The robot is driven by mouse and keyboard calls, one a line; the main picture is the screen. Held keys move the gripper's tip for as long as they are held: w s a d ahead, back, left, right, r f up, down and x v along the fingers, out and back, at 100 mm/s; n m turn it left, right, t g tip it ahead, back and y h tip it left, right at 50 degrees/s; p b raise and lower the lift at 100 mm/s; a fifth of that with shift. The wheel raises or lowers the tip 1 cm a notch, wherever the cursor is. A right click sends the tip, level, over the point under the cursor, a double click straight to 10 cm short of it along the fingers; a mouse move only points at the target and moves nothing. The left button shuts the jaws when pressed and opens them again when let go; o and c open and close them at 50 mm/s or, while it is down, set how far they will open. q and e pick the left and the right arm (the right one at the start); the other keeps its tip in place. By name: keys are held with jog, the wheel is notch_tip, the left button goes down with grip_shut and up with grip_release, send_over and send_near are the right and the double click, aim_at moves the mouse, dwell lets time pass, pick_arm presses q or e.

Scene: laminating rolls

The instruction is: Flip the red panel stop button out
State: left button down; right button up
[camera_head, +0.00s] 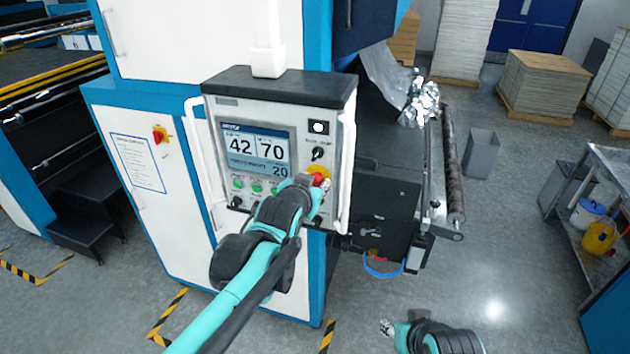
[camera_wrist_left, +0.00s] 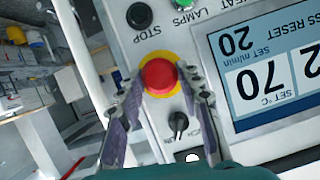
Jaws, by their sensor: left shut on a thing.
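The red panel stop button (camera_head: 320,180) sits on a yellow ring at the lower right of the control panel (camera_head: 228,107), below a black selector knob. In the left wrist view the round red button (camera_wrist_left: 158,75) shows between the two fingers, with the yellow ring behind it. My left gripper (camera_head: 314,187) is at the panel, and in the left wrist view its fingertips (camera_wrist_left: 160,80) are shut on the button's sides. My right gripper (camera_head: 387,327) is low at the bottom of the head view, away from the panel; its fingers are too small to read.
White upright handles (camera_head: 347,175) flank the panel. Its display (camera_head: 257,149) and green buttons are left of the stop button. A black STOP button (camera_wrist_left: 139,15) is close by in the left wrist view.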

pick_arm(q)
jog(key=c, duration=1.3)
grip_release()
jog(key=shift+f, duration=0.1)
jog(key=shift+o, duration=1.4)
jog(key=shift+s, duration=0.15)
jog(key=shift+s+a, duration=0.1)
jog(key=v, duration=1.2)
